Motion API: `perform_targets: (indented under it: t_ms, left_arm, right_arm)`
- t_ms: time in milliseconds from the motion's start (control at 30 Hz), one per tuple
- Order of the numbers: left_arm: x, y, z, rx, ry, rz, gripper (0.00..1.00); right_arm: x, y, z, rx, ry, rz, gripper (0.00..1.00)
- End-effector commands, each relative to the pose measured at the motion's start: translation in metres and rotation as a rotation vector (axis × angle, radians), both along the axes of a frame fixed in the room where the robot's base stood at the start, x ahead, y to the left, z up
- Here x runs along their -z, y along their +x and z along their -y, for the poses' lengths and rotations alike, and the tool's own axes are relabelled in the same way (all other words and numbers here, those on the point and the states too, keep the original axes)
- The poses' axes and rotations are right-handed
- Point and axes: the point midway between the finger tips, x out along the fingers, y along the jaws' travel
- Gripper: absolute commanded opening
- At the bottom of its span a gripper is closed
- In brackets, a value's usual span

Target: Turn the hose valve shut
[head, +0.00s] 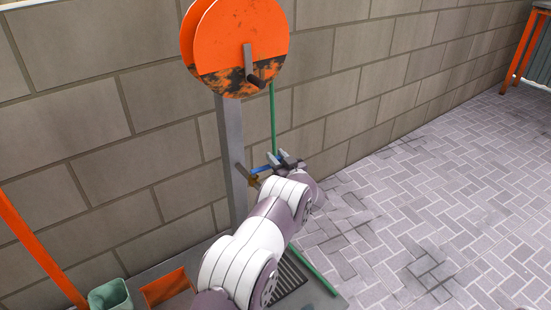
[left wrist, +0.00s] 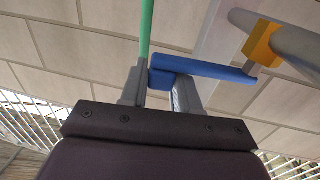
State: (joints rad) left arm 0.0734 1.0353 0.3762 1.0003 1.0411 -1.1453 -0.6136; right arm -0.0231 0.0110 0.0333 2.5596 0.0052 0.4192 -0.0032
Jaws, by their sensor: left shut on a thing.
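The hose valve has a blue lever handle (head: 262,164) and a small brass-yellow body (head: 254,181) beside the grey post. In the left wrist view the blue handle (left wrist: 215,69) runs sideways from between my fingers toward the yellow body (left wrist: 262,42), which sits by a grey pipe (left wrist: 290,35). My left gripper (head: 285,158) is shut on the blue handle near its free end. The two grey fingers also show in the left wrist view (left wrist: 160,88). My arm hides part of the post's lower end. My right gripper is not in view.
An orange hose reel (head: 235,40) with a crank tops the grey post (head: 232,150), close to a block wall. A green hose (head: 273,115) hangs down right behind my gripper. A green bin (head: 110,297) and orange box (head: 168,288) stand lower left. Paving at right is clear.

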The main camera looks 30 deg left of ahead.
Motion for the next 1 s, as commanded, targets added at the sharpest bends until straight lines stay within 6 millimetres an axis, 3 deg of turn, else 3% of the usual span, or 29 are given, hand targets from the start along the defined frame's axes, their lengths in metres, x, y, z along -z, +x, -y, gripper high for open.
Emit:
perform_targets:
  t_ms: [300,867,900,967,1000]
  left_arm:
    - [0.002,0.004,-0.004,-0.120,0.000,0.002,0.00]
    - [-0.001,0.004,-0.007,-0.152,0.000,0.004,0.00]
    - [-0.001,0.004,-0.007,-0.152,0.000,0.004,0.34]
    - [-0.001,0.004,-0.007,-0.152,0.000,0.004,0.52]
    - [-0.001,0.004,-0.007,-0.152,0.001,0.003,0.52]
  right_arm:
    - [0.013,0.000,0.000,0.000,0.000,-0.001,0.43]
    - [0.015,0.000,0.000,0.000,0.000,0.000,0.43]
    - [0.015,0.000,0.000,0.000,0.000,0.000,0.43]
    - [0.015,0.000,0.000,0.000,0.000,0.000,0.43]
    - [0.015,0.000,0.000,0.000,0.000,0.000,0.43]
